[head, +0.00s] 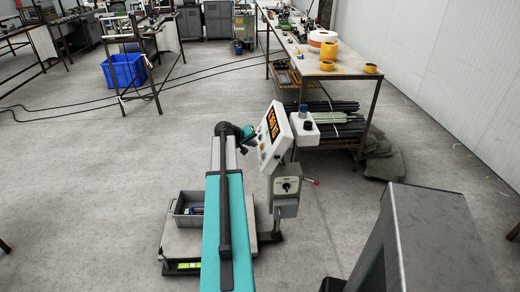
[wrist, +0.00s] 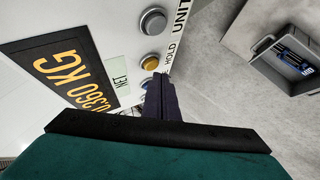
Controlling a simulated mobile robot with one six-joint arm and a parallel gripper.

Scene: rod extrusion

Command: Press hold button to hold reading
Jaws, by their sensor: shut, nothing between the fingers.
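The scale's indicator panel (head: 284,128) stands on a post, its lit orange display facing my arm. In the wrist view the white panel (wrist: 120,25) shows the display (wrist: 72,75) reading 0.360 KG, rotated. A grey button (wrist: 153,20) lies near the UNIT label. An amber button (wrist: 151,62) lies beside the HOLD label (wrist: 172,55). Another button (wrist: 147,83) is partly hidden by my fingers. My gripper (wrist: 161,78) is shut and empty, its tips just below the amber button in the picture. I cannot tell whether they touch the panel. In the head view my arm hides the fingertips.
A grey bin (head: 187,209) with small items sits on the scale platform (head: 180,246). A grey control box (head: 285,190) is on the post below the panel. A workbench (head: 330,68) with tape rolls stands behind.

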